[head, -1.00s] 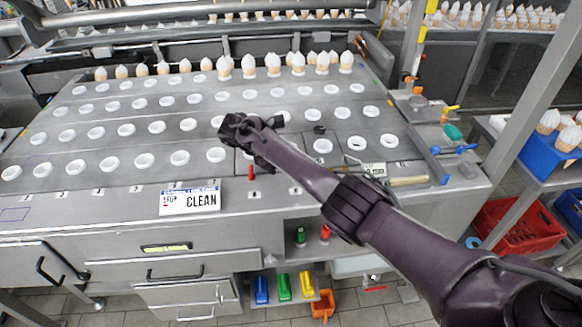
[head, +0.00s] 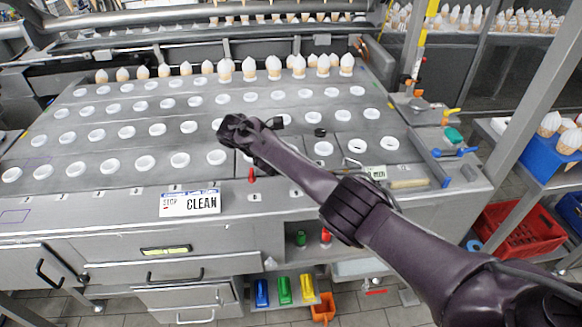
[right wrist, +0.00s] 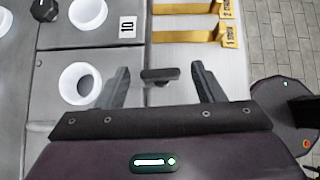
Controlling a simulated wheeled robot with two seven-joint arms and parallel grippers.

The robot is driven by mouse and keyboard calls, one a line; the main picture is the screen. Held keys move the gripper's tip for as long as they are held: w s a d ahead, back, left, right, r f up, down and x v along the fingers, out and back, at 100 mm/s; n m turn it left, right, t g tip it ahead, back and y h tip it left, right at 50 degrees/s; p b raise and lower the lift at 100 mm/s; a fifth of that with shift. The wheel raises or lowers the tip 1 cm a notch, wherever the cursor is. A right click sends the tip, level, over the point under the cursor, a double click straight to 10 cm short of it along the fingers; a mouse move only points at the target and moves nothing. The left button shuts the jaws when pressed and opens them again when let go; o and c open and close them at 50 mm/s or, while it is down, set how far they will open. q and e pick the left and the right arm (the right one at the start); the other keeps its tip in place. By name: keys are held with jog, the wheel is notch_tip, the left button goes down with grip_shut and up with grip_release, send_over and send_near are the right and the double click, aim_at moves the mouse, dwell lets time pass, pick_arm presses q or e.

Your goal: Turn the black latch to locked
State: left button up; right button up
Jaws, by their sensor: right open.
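In the right wrist view, a small black latch (right wrist: 160,75) with a short bar handle lies crosswise between my open fingers. My right gripper (right wrist: 160,68) has one finger on each side of it, with a visible gap at both ends of the bar. Nothing is held. In the head view, my right arm reaches in from the lower right, and its gripper end (head: 245,132) is over the front middle of the metal worktop (head: 100,185). I cannot make out the latch there. My left gripper is not in view.
White ring holders (head: 180,160) stand in rows on the worktop. A black knob (head: 320,132) and a small red lever (head: 252,175) are near my arm.

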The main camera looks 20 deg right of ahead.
jog(key=b+v, duration=0.1)
jog(key=v, duration=0.5)
jog(key=shift+w+a+r+b, duration=0.15)
jog(key=shift+a+b, duration=0.1)
jog(key=shift+b, duration=0.15)
jog(key=shift+a+r, duration=0.25)
jog(key=shift+r, duration=0.05)
